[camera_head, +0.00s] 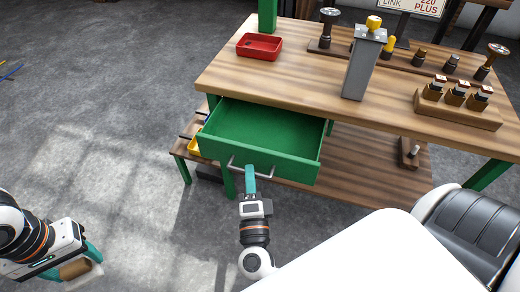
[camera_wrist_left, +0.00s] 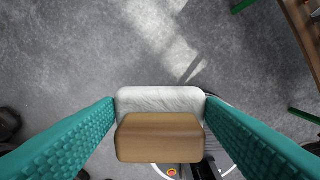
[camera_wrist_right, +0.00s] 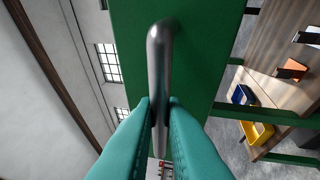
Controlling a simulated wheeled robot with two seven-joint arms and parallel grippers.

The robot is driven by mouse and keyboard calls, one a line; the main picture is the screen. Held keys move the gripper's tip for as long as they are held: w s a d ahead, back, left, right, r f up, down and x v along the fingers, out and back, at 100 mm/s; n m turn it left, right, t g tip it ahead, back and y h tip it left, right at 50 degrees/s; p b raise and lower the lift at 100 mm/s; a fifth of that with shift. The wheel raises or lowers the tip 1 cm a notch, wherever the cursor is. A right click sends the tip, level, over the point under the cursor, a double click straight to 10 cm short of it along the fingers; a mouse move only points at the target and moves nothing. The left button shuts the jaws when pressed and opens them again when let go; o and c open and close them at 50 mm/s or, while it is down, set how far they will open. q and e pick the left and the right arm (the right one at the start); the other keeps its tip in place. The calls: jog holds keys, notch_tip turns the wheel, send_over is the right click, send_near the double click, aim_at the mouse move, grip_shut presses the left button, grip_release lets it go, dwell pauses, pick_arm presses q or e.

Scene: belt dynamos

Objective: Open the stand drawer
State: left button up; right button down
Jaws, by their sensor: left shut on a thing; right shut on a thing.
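The green stand drawer (camera_head: 262,135) is pulled well out from under the wooden workbench top, and its inside looks empty. Its metal bar handle (camera_head: 250,172) runs along the front face; the handle also shows in the right wrist view (camera_wrist_right: 158,75). My right gripper (camera_head: 250,178) is shut on the handle, with its teal fingers on both sides of the bar in the right wrist view. My left gripper (camera_head: 88,268) is away from the stand at the lower left. It is shut on a wooden block with a whitish part (camera_wrist_left: 160,138), held above the floor.
The bench top (camera_head: 300,78) holds a red tray (camera_head: 260,46), a grey post with a yellow knob (camera_head: 364,65), and a wooden rack (camera_head: 458,107). A yellow bin (camera_wrist_right: 256,132) sits on the lower shelf. A black-seated white object (camera_head: 470,230) is at right.

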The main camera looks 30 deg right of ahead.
pick_arm(q)
jog(key=shift+r, duration=0.25)
pick_arm(e)
jog(key=s+a, duration=0.4)
jog(key=shift+a, duration=0.25)
jog(key=c, duration=1.5)
grip_release()
